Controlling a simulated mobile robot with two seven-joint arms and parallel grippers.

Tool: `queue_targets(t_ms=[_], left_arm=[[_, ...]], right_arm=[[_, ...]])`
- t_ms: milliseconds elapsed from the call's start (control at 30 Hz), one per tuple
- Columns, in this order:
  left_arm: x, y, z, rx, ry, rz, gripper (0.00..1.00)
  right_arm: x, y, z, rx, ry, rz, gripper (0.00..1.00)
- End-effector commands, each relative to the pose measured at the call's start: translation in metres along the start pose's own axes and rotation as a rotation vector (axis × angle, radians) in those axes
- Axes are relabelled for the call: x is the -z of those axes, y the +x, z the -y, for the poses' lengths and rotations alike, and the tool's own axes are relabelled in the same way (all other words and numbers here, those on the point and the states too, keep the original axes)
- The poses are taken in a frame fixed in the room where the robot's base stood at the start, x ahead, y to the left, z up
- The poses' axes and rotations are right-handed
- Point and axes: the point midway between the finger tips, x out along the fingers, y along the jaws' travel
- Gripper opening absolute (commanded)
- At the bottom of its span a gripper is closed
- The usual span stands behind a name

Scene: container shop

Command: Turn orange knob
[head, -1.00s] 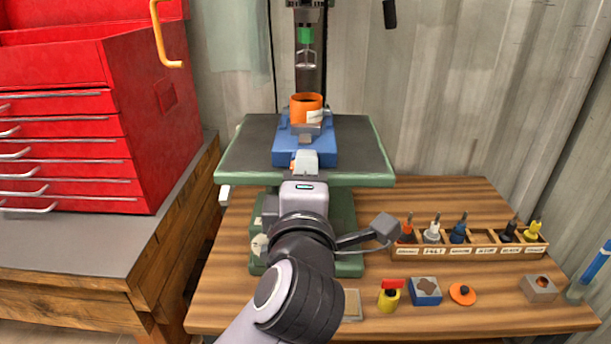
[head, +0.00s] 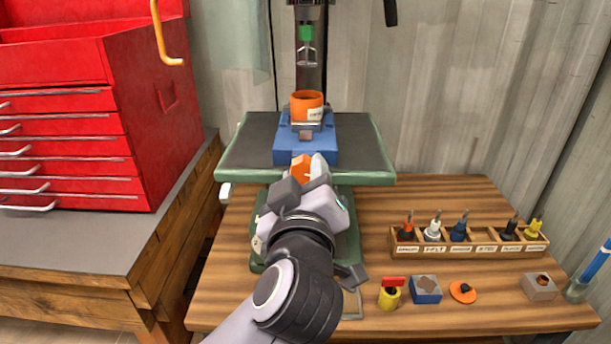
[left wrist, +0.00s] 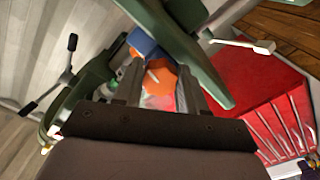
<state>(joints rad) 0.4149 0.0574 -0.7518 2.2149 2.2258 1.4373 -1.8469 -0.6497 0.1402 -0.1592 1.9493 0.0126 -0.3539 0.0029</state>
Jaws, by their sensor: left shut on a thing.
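The orange knob (head: 301,166) is at the front of the blue vise (head: 305,150) on the drill press table. My left gripper (head: 309,171) is shut on the knob, reaching in from the front with its wrist rolled. In the left wrist view, the orange knob (left wrist: 160,78) sits between the two fingers (left wrist: 155,90). The vise holds an orange cup (head: 307,106) with a white label, upright between its jaws. My right gripper is not in view.
The green-edged press table (head: 240,150) surrounds the vise, with the drill head (head: 306,40) above the cup. A wooden rack of coloured tools (head: 470,250) and several small blocks lie at the right. A red tool chest (head: 160,110) stands at the left.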

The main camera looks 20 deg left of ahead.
Motion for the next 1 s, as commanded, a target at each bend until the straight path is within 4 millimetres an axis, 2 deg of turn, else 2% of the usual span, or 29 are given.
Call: queue_targets(t_ms=[600,1000], left_arm=[[0.0019,0.0002,0.0019,-0.001,0.571,-0.004,0.10],[0.0023,0.0003,0.0028,0.000,0.809,-0.003,0.10]], right_arm=[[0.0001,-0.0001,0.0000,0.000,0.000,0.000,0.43],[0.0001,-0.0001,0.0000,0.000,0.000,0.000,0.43]])
